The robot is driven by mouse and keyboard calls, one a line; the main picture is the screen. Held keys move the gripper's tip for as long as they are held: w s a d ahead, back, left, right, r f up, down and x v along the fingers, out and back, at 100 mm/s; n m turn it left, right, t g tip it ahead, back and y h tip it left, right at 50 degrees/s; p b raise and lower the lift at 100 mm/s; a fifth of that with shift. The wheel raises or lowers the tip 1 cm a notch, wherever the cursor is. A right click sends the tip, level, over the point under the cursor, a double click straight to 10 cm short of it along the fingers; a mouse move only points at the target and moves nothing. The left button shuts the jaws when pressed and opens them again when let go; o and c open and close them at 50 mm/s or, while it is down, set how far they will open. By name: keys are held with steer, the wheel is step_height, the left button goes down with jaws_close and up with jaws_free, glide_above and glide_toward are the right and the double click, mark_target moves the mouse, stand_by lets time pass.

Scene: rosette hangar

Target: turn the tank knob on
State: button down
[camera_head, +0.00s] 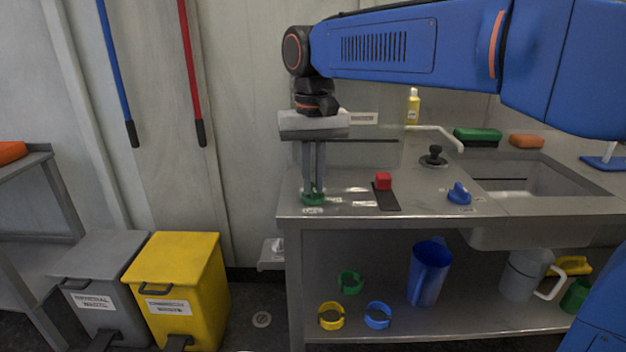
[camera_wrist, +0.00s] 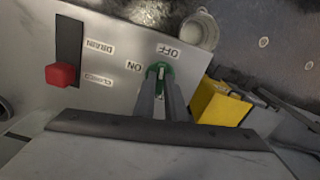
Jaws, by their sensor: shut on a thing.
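A green knob (camera_head: 313,197) sits at the left front of the steel counter. It also shows in the wrist view (camera_wrist: 153,71), with an OFF label (camera_wrist: 168,51) above it and an ON label (camera_wrist: 134,66) to its left. A pale mark on the knob runs roughly up and down in that view; which label it points to is hard to tell. My gripper (camera_head: 313,188) points straight down and is shut on the green knob. The fingers (camera_wrist: 162,94) cover part of the knob in the wrist view.
A red slider handle (camera_head: 383,181) on a dark slot is right of the knob, labelled DRAIN and CLOSED. A blue knob (camera_head: 459,194), a black knob (camera_head: 434,156) and the sink (camera_head: 535,180) lie farther right. A yellow bin (camera_head: 180,275) stands on the floor at left.

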steer(key=n, duration=0.4)
steer(key=shift+n, duration=0.3)
steer(key=n, duration=0.3)
steer(key=shift+n, duration=0.3)
steer(key=n, duration=0.4)
steer(key=shift+n, duration=1.8)
steer(key=c, duration=1.8)
jaws_free()
